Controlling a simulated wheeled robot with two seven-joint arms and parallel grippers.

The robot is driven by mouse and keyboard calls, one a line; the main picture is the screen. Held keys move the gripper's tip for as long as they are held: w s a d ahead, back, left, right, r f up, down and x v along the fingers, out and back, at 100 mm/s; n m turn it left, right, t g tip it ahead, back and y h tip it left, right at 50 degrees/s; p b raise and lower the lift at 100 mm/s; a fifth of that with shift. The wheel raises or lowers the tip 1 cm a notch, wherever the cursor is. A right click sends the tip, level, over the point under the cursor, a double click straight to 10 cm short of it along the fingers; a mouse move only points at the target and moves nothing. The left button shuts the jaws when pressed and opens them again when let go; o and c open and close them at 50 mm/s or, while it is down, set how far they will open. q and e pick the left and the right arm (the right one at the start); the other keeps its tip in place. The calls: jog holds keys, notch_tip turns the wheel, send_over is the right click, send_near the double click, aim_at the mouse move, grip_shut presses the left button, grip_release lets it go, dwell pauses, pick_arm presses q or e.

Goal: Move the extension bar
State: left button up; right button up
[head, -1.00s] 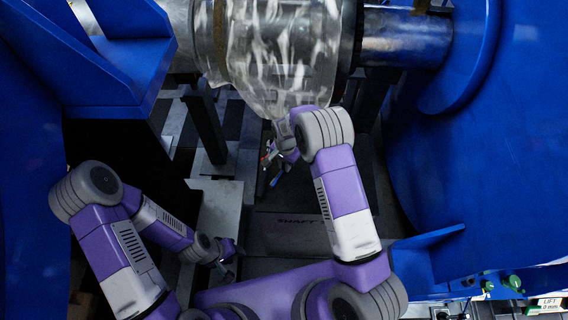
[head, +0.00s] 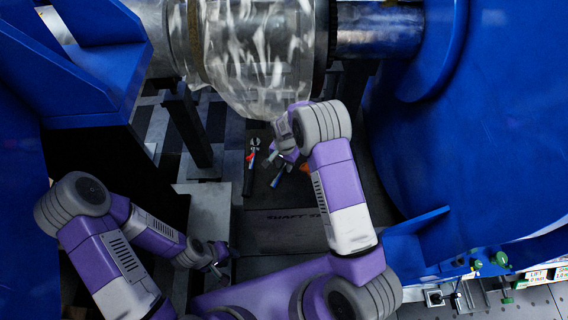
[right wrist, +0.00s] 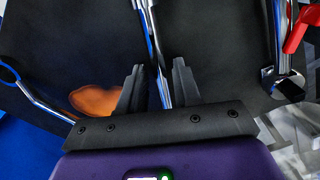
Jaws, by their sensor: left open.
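A slim chrome bar with blue reflections, which looks like the extension bar (right wrist: 152,45), lies on a dark surface in the right wrist view. It runs from the top edge down between the fingers of my right gripper (right wrist: 157,85). The fingers stand apart with gaps on both sides of the bar. Its lower end is hidden behind the gripper body. In the head view my right gripper (head: 284,152) is low over the dark tool area, partly covered by its own wrist. My left gripper (head: 220,264) is open, low at the left, well away from the tools.
A red-handled tool (right wrist: 299,30) and an orange patch (right wrist: 96,101) flank the bar. Pliers-like tools (head: 253,150) lie beside my right gripper. A wrapped cylinder (head: 265,55) hangs just above it. Blue machine walls (head: 420,150) close in the right side.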

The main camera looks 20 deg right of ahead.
aim_at(284, 166)
jog(key=shift+o, duration=0.9)
notch_tip(284, 166, up, 8)
jog(key=shift+f+p, duration=0.2)
jog(key=shift+p, duration=0.55)
